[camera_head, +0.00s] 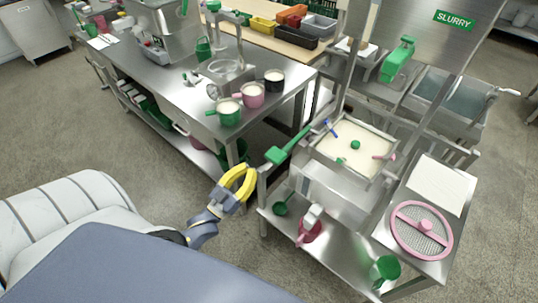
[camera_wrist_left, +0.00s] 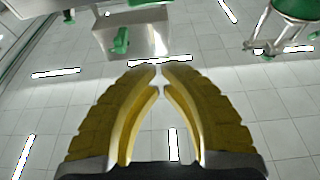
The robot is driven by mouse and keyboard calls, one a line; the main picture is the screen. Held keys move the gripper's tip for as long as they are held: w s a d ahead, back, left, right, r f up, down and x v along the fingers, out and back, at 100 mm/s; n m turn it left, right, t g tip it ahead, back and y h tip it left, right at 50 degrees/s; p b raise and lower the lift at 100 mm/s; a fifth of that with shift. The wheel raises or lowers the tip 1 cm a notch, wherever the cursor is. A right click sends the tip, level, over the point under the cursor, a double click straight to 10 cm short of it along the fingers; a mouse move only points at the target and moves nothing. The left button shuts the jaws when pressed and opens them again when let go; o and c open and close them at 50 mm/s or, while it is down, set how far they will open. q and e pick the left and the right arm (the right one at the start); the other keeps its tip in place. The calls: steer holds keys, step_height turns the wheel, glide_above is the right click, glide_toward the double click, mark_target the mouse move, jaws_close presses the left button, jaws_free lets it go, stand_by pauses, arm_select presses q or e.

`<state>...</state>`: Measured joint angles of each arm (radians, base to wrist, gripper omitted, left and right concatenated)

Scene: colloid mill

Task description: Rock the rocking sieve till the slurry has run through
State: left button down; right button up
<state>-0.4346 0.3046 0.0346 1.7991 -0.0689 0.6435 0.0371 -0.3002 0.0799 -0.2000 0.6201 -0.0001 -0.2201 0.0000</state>
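The rocking sieve holds a steel-framed pan of pale slurry (camera_head: 338,152) under the SLURRY sign, with a green knob in the middle. A green handle (camera_head: 287,147) sticks out from its left side. My left gripper (camera_head: 252,173), with yellow fingers, is in front of and to the left of the handle, apart from it. In the left wrist view the fingertips (camera_wrist_left: 158,70) nearly meet, with nothing between them. My right gripper is not in view.
A pink-rimmed round sieve (camera_head: 421,230) and a white sheet (camera_head: 436,185) lie on the steel bench at right. Cups (camera_head: 229,112) stand on the left steel table. A green jug (camera_head: 385,269) and pink scoop (camera_head: 309,230) are on the lower shelf. Floor is free between the tables.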

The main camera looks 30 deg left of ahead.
arm_select(q)
steer(key=shift+w, duration=0.1)
stand_by(0.3)
step_height(320, 180, up, 3)
glide_above(268, 155)
steer(key=s+d, duration=0.1)
steer(key=s, duration=0.1)
step_height(268, 155, down, 2)
steer(key=shift+f, duration=0.1)
steer(key=shift+w+f, duration=0.1)
steer(key=shift+f, duration=0.7)
